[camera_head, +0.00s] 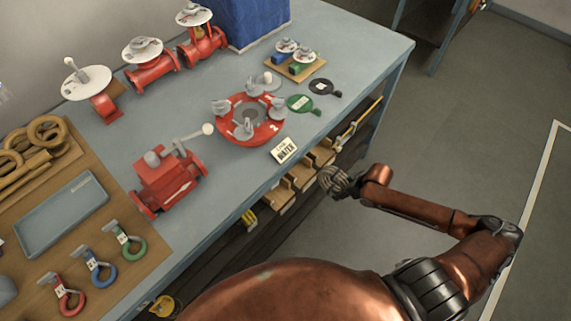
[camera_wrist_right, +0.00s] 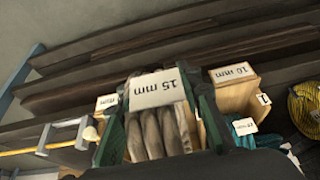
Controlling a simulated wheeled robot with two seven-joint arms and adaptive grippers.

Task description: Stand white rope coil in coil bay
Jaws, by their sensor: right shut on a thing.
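My right gripper (camera_head: 336,182) is just off the front of the bench, level with the shelf below the top. In the right wrist view my right gripper (camera_wrist_right: 160,128) has its green fingers shut on a pale grey-white rope coil (camera_wrist_right: 152,136), with a white "15 mm" tag (camera_wrist_right: 155,88) at its top. The coil's lower part is hidden by the gripper. Wooden bays (camera_head: 281,197) stand in a row on the shelf. One bay (camera_wrist_right: 236,92) with a white label is just behind and right of the coil. I cannot tell which is the coil bay. My left gripper is not in view.
A yellow coil (camera_wrist_right: 306,106) and a teal item (camera_wrist_right: 246,134) are right of the coil. A yellow rod (camera_wrist_right: 35,151) is at left. The bench (camera_head: 335,35) above holds red valves and a red flange (camera_head: 270,131). The floor (camera_head: 420,140) at right is clear.

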